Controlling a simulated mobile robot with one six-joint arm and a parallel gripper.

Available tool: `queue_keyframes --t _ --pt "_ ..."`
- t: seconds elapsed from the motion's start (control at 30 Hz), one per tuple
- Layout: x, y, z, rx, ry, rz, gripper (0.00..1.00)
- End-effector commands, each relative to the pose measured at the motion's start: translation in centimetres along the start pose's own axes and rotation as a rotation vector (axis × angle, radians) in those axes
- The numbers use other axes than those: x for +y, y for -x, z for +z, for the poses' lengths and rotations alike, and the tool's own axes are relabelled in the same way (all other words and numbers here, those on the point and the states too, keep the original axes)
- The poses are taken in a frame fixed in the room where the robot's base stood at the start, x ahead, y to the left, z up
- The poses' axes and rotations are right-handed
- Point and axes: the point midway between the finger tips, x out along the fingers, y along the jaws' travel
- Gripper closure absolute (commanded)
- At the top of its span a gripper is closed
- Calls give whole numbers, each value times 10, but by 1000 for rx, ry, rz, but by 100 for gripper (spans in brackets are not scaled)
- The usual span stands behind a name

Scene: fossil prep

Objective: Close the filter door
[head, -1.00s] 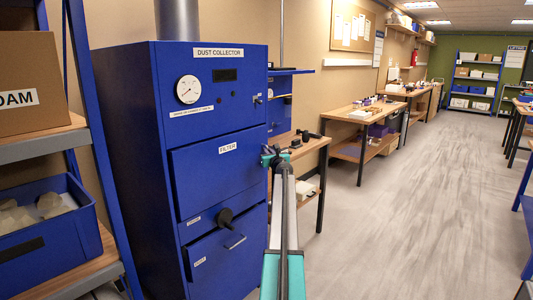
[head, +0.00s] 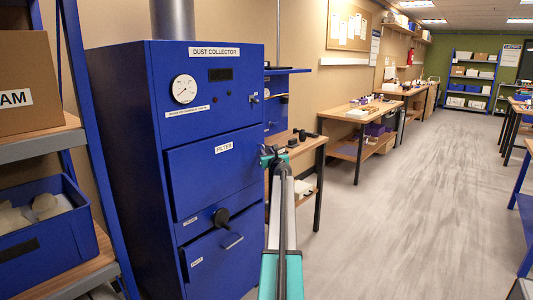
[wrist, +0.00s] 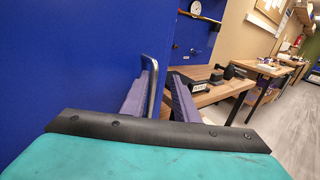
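The filter door (head: 212,172) is the wide blue panel labelled FILTER on the front of the blue dust collector (head: 120,150). My gripper (head: 270,157) is at the door's right edge. In the wrist view, my gripper (wrist: 162,76) has its two purple fingers apart. A metal bar handle (wrist: 154,72) stands upright from the blue surface (wrist: 75,60) at left, close beside the left finger and between the fingers. I cannot tell whether they touch.
Below the door are a black knob (head: 221,217) and a lower panel with a bar handle (head: 234,242). A shelf rack with a blue bin (head: 45,235) stands at the left. A wooden workbench (head: 305,150) stands just behind my gripper. The floor (head: 420,200) at right is clear.

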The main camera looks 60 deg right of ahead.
Motion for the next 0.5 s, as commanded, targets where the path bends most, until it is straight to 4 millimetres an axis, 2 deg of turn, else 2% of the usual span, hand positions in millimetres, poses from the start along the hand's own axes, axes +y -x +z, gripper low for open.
queue_keyframes --t 0.5 --pt "-1 51 0 -1 0 -2 73"
